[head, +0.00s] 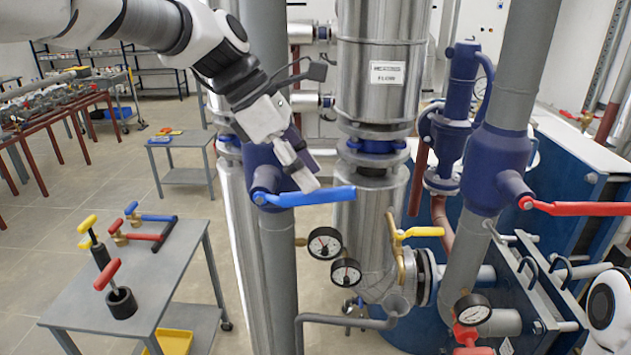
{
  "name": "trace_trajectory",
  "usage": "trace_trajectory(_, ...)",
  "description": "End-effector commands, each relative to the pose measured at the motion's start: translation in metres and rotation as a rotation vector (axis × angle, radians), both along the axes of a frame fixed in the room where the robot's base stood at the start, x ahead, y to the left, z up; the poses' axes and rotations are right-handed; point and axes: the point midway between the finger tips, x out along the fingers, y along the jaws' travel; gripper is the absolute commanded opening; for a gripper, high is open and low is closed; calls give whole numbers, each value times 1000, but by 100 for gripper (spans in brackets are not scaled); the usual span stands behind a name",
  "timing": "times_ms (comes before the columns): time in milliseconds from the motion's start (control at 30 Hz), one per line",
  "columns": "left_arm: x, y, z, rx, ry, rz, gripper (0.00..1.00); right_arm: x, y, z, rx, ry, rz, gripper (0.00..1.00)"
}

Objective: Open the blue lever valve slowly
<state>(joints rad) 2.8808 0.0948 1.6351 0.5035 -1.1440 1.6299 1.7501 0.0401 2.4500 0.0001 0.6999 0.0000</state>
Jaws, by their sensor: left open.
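The blue lever (315,196) sits on a dark blue valve body (264,178) on a vertical grey pipe. The lever points right, roughly level, across the pipe. My left gripper (299,174) reaches down from the upper left, with its fingers at the left half of the lever, just above or behind it. It is open. Whether a finger touches the lever cannot be told. My right gripper is not in view; only part of my right arm shows at the right edge.
A red lever (578,208) is on another blue valve at the right. A yellow lever (420,232), pressure gauges (325,243) and a steel column (382,80) stand close by. A grey cart (150,265) with loose valves is at lower left.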

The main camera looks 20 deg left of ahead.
Motion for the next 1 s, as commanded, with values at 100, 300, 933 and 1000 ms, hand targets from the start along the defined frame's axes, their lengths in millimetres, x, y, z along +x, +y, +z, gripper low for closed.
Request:
trace_trajectory(100,-4,16,28,-3,-6,2,43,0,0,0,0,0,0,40)
trace_trajectory(300,-10,38,65,-2,-5,0,43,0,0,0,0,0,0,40)
trace_trajectory(933,-13,44,75,0,-1,1,43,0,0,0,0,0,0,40)
trace_trajectory(1000,-13,44,75,0,-1,1,43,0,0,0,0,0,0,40)
